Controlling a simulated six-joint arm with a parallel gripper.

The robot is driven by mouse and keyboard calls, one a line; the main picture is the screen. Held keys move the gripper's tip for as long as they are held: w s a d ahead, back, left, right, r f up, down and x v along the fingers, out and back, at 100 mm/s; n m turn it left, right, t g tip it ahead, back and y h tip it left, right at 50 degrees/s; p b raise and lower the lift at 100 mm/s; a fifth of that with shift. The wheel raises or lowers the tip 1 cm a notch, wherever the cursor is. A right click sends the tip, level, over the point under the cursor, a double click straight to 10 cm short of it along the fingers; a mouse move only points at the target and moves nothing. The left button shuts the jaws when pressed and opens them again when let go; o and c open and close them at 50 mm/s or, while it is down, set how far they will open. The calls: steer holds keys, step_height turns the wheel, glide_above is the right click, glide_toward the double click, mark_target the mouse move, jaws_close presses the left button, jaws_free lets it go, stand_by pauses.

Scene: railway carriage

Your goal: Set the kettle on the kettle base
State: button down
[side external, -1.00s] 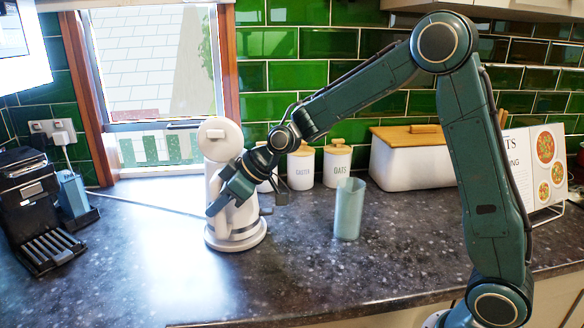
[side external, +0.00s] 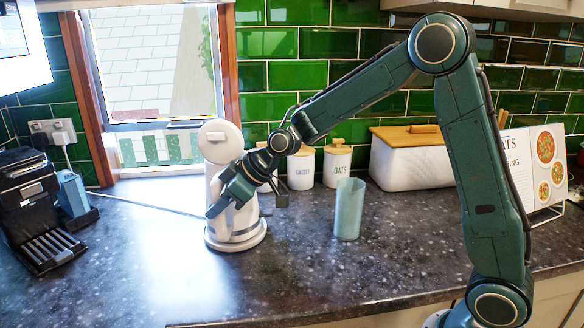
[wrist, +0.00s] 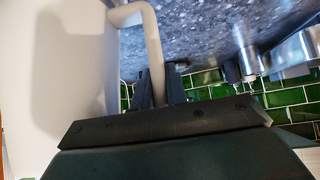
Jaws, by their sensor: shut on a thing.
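The white kettle (side external: 215,185) stands upright over the round white kettle base (side external: 252,241) on the dark counter, below the window. From this side I cannot tell whether it rests fully on the base or just above it. My gripper (side external: 222,203) is at the kettle's right side, shut on its handle. In the wrist view the pale kettle body (wrist: 55,80) fills the left, and its handle (wrist: 152,45) runs down between my dark fingers (wrist: 160,88). The fingertips are partly hidden there.
A pale green cup (side external: 348,210) stands right of the kettle. Canisters (side external: 337,165) and a white bread bin (side external: 405,160) line the green tiled wall. A black coffee machine (side external: 35,205) and a blue carton (side external: 72,192) are at the left. The front counter is clear.

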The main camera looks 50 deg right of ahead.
steer(key=shift+w+f, duration=0.1)
steer(key=shift+f, duration=0.15)
stand_by(0.4)
steer(key=c, duration=1.7)
jaws_free()
steer(key=shift+f, duration=0.3)
steer(key=v, duration=1.1)
steer(key=shift+r, duration=0.15)
steer(key=shift+s, duration=0.2)
